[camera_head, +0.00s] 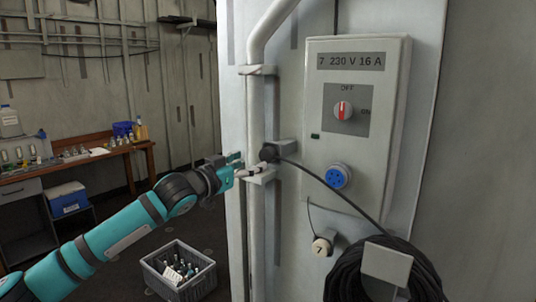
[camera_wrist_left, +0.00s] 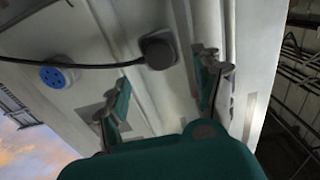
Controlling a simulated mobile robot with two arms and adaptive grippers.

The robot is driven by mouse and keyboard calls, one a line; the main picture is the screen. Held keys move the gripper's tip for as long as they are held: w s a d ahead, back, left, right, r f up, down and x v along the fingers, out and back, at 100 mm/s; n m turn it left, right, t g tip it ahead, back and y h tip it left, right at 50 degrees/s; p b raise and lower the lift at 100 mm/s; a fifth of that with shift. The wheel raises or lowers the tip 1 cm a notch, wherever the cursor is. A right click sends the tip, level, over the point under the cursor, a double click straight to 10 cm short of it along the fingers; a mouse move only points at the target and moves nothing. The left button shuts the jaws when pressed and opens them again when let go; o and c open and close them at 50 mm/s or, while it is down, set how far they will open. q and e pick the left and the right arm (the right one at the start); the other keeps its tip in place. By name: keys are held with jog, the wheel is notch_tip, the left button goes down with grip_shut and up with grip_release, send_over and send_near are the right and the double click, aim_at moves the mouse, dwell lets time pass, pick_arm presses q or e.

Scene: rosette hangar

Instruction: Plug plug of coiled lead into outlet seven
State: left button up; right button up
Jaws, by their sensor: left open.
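The outlet box labelled "7 230 V 16 A" (camera_head: 388,65) is fixed to a pale wall panel. Its blue socket (camera_head: 339,176) is uncovered, and it also shows in the left wrist view (camera_wrist_left: 57,75). The black plug (camera_head: 268,153) sits at a small grey bracket (camera_head: 288,147) left of the box. Its lead (camera_head: 335,190) runs down right to a black coil (camera_head: 345,277). My left gripper (camera_head: 246,168) is open and empty, just left of the plug. In the left wrist view, the plug (camera_wrist_left: 158,50) lies beyond the spread fingers (camera_wrist_left: 165,88), apart from them. My right gripper is out of view.
A cap marked 7 (camera_head: 321,246) hangs below the socket. The red rotary switch (camera_head: 343,110) is above it, its handle upright. A vertical pipe (camera_head: 257,110) stands close behind my left gripper. A grey crate of bottles (camera_head: 200,287) is on the floor, a workbench (camera_head: 80,158) at left.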

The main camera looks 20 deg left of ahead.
aim_at(264, 157)
pick_arm(q)
jog(key=p+x, duration=0.2)
jog(key=x, duration=0.1)
jog(key=p+x, duration=0.2)
jog(key=x, duration=0.2)
jog(key=shift+r, duration=0.2)
jog(key=shift+w+d+f+p, duration=0.1)
jog(key=shift+w+d+p, duration=0.1)
jog(key=shift+w+p, duration=0.2)
jog(key=shift+w+f, duration=0.2)
jog(key=shift+w, duration=0.05)
jog(key=shift+p, duration=0.75)
jog(key=shift+c, duration=0.4)
grip_shut()
dwell(0.4)
jog(key=shift+s, duration=0.1)
